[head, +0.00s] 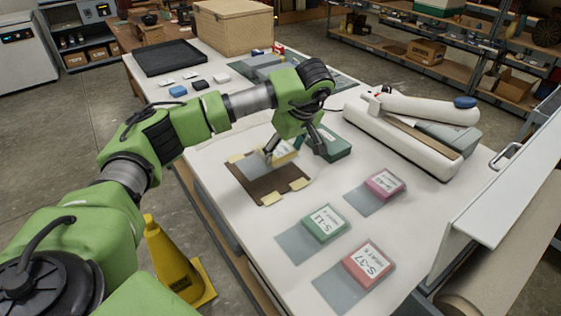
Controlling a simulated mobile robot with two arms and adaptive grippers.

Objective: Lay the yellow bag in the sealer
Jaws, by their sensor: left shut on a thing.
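The yellow bag (285,153) has a yellow labelled block end and a clear grey flap (256,164). It is at a brown board with pale yellow corner pieces (268,190), near the middle of the table. My left gripper (291,150) points down and is shut on the yellow end; its fingers partly hide the bag. I cannot tell whether the bag still touches the board. The sealer (385,138) is a long white machine at the right of the table, with a white arm (425,105) ending in a blue knob (465,102). My right gripper is out of view.
A dark green box (334,147) stands close behind my left gripper. Green (325,223), red (368,263) and pink (385,184) bags lie toward the front right.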

